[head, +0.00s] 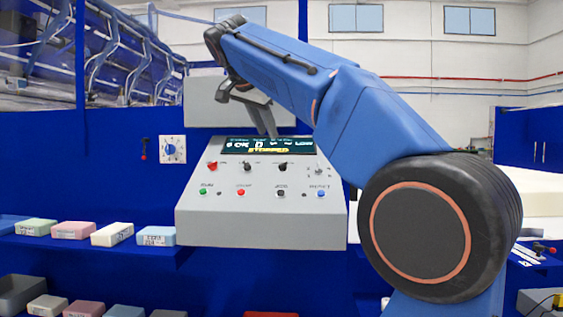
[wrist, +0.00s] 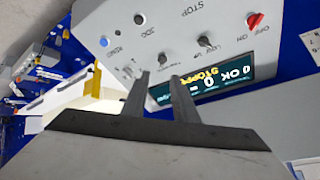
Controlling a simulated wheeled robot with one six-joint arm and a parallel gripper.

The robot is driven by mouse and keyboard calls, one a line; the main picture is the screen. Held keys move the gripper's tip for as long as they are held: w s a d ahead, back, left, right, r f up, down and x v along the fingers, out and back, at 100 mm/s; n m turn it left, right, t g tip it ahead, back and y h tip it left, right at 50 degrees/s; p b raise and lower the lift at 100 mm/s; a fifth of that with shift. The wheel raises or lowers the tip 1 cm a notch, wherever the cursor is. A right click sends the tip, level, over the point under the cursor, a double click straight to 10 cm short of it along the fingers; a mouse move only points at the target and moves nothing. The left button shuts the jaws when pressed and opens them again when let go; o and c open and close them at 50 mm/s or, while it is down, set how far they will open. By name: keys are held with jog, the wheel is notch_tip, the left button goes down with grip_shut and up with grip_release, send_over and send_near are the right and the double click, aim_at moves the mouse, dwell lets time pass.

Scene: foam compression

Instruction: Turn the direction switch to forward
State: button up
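The grey control panel (head: 262,225) stands in front of me, its display (head: 268,145) reading STOPPED. Its upper row has a red knob (head: 212,166), two black knobs (head: 247,167) (head: 282,167) and a small switch (head: 319,171) at the right. Labels are too small to tell which is the direction switch or its setting. In the wrist view the panel is upside down, with the red knob (wrist: 254,20) and a black knob (wrist: 205,42). My gripper (wrist: 158,82) has its fingers apart, empty, before the display's edge; in the head view its fingers (head: 270,132) overlap the display.
Lower buttons are green (head: 203,191), red (head: 241,193), black (head: 281,194) and blue (head: 321,193). A wall dial (head: 173,149) is left of the panel. Foam blocks (head: 112,234) lie on a blue shelf at left. The space before the panel looks clear.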

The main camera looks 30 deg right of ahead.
jog(key=r, duration=0.1)
send_near(283, 163)
jog(key=shift+m, duration=0.4)
jog(key=x, duration=0.8)
jog(key=shift+w+d+f, duration=0.1)
jog(key=shift+w+f, duration=0.05)
grip_shut()
